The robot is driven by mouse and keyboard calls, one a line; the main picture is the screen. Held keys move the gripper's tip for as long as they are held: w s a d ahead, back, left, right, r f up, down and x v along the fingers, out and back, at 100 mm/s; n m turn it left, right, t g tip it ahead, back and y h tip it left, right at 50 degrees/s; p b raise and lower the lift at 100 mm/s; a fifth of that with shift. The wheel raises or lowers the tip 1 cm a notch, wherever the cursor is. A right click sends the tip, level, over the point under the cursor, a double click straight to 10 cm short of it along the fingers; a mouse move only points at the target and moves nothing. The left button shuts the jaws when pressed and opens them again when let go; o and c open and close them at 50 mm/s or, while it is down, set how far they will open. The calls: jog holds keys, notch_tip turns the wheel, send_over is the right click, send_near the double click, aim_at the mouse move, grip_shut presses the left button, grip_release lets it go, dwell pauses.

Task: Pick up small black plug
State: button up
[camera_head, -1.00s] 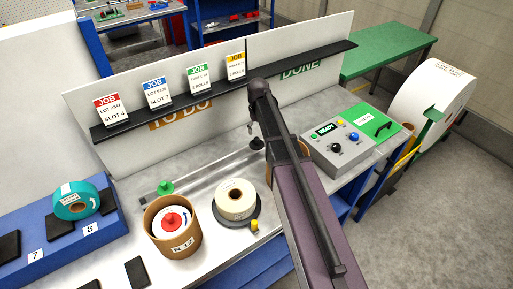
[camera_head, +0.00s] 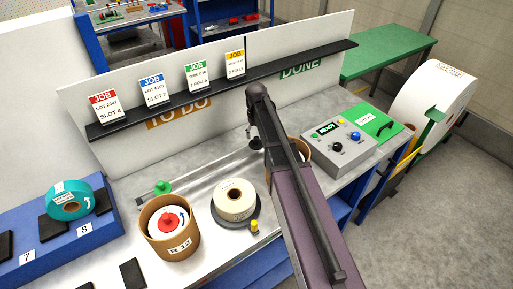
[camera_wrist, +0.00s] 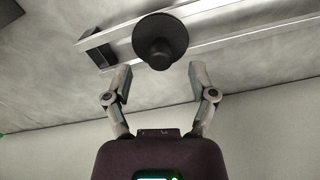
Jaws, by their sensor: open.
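The small black plug (camera_wrist: 160,45) is a black disc with a round knob. In the wrist view it sits at the top centre on a metal rail. My gripper (camera_wrist: 160,72) is open, its two fingers spread either side of the knob's line and just short of the plug, with nothing between them. In the head view the plug (camera_head: 256,144) is at the right end of the rail, partly hidden by my arm. My gripper (camera_head: 249,133) is close to it there, mostly hidden.
The metal rail (camera_head: 205,172) runs along the bench, with a green plug (camera_head: 163,187) at its left. A white roll (camera_head: 235,198) stands on a dark round base in front. A cardboard tub (camera_head: 153,238) holds a red-hubbed roll. A control box (camera_head: 338,145) stands at right.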

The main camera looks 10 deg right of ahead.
aim_at(256, 143)
jog(key=shift+f+b, duration=0.85)
jog(key=shift+f, duration=0.35)
jog(key=shift+c, duration=0.2)
jog(key=c, duration=0.9)
